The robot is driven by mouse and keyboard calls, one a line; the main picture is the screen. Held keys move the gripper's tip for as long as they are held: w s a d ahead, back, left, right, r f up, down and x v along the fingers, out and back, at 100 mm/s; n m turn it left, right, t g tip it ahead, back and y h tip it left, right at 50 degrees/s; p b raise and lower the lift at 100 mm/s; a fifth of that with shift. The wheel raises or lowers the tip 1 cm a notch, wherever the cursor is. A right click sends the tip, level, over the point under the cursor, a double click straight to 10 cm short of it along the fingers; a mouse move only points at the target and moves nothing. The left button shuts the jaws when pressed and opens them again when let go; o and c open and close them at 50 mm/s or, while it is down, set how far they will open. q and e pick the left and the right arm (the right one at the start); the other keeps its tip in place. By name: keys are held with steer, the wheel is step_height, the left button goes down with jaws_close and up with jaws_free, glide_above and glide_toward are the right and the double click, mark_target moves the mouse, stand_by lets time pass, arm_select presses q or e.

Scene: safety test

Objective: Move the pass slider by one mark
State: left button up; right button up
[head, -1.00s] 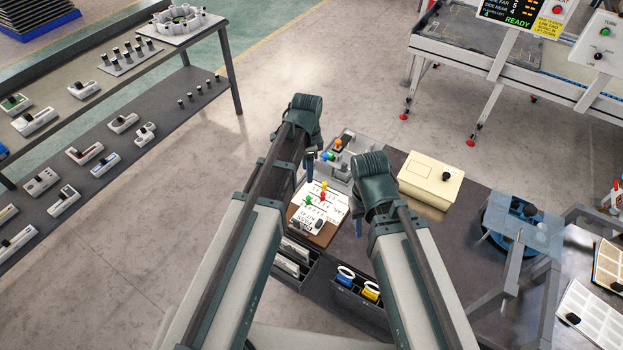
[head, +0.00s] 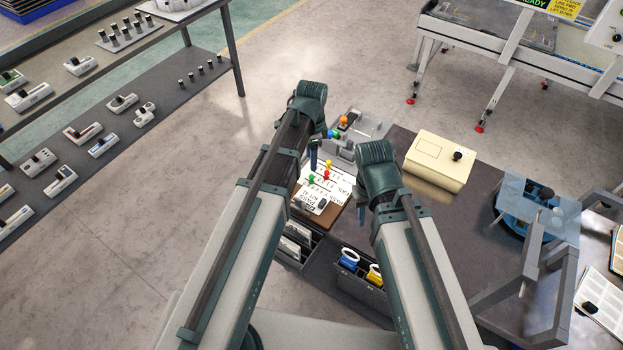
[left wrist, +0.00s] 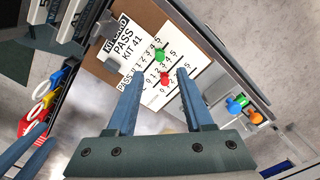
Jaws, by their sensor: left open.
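Which knob belongs to the pass row is not clear. My left gripper (head: 313,158) is open, empty and above the card; its fingers (left wrist: 158,76) straddle the knobs in the picture. My right gripper (head: 361,214) is right of the card; its opening is hidden.
A cream box (head: 437,161) is on the dark bench to the right. Bins with blue and yellow rings (head: 349,257) are in front.

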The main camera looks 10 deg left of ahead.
mark_target(311, 176)
arm_select(q)
step_height(311, 176, down, 8)
steer(key=b, duration=0.6)
steer(key=shift+r, duration=0.25)
arm_select(e)
step_height(311, 176, down, 8)
steer(key=shift+r, duration=0.2)
arm_select(q)
jaws_close()
stand_by(0.3)
